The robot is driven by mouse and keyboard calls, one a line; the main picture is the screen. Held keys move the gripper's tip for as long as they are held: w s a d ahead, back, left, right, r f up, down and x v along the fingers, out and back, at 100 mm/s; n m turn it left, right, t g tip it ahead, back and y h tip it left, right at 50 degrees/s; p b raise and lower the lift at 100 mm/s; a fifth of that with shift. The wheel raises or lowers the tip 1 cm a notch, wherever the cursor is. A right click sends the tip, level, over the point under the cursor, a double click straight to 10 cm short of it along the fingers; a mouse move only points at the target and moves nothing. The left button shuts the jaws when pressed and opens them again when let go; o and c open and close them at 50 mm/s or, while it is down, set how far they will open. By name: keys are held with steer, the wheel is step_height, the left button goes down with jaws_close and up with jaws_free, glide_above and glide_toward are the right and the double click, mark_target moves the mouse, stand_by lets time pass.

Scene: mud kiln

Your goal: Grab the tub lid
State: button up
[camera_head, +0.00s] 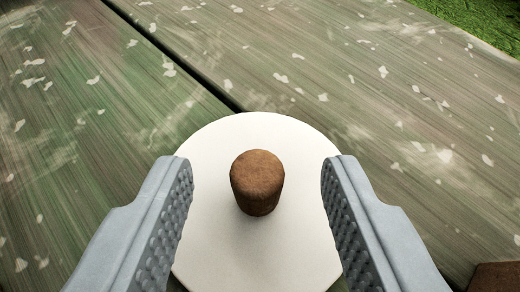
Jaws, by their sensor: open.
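The tub lid (215,158) is a round, cream-white disc with a brown, cork-like knob (257,180) standing up from its middle. It is in the lower centre of the head camera view, over the wooden boards. My gripper (258,172) is open, with one grey, studded finger on each side of the knob. Gaps show between the knob and both fingers, and nothing is held. The fingers hide parts of the lid's left and right edges. Whether the lid rests on a tub or on the boards cannot be seen.
The weathered greenish wooden tabletop (400,95) has pale flecks and a dark gap between boards. A brown object (494,277) is partly visible at the lower right edge. Green grass (490,18) lies beyond the table at the top right. The boards around the lid are mostly clear.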

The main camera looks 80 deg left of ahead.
steer(key=shift+w+a+f, duration=0.15)
steer(key=shift+a+f, duration=0.15)
steer(key=shift+a, duration=0.2)
steer(key=shift+c, duration=0.3)
jaws_close()
